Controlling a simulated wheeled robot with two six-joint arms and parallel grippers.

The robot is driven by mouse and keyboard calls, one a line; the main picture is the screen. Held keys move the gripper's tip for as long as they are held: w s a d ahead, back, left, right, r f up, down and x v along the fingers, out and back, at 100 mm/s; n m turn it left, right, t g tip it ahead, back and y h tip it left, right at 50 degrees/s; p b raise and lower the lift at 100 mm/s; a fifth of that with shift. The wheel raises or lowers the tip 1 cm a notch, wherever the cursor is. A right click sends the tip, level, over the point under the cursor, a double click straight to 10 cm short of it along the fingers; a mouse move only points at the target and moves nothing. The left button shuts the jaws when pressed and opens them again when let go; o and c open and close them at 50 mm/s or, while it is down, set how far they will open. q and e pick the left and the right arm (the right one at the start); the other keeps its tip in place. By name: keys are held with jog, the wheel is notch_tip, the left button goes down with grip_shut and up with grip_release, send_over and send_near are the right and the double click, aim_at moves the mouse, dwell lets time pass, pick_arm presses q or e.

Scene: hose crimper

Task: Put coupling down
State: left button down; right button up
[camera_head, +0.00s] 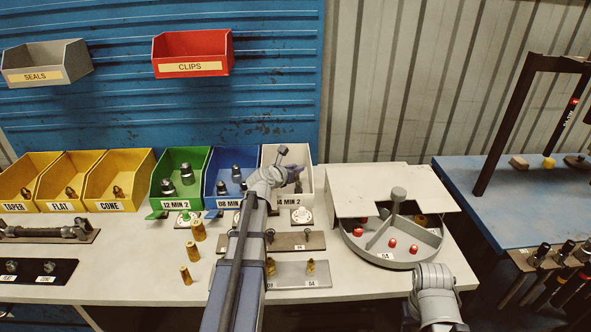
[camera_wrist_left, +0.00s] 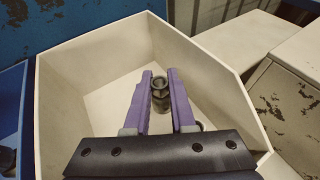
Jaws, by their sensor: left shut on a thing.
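My left gripper (camera_head: 297,172) reaches over the white bin (camera_head: 307,190) labelled 04 MIN 2, at the right end of the bin row. In the left wrist view its two purple fingers (camera_wrist_left: 160,100) point down into this bin and are shut on a dark grey metal coupling (camera_wrist_left: 160,88). The coupling is close to the bin floor; I cannot tell whether it touches. My arm hides much of the bin in the head view. Part of my right arm shows at the bottom right, but its gripper does not.
A blue bin (camera_head: 224,187), a green bin (camera_head: 176,189) and yellow bins (camera_head: 122,194) stand to the left. Brass fittings (camera_head: 193,250) stand on the bench in front. A round divided tray (camera_head: 393,258) with red pieces is at the right. The white bin's walls surround the fingers.

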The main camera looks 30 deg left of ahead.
pick_arm(q)
jog(key=shift+f, duration=0.25)
jog(key=c, duration=0.8)
grip_release()
jog(key=shift+o, duration=0.2)
jog(key=shift+r, duration=0.1)
jog(key=shift+r, duration=0.1)
jog(key=shift+r+p, duration=0.3)
jog(key=shift+p, duration=0.05)
jog(key=shift+r+p, duration=0.45)
jog(key=shift+p, duration=0.05)
jog(key=p+v, duration=0.4)
jog(key=v, duration=0.7)
jog(key=shift+s, duration=0.45)
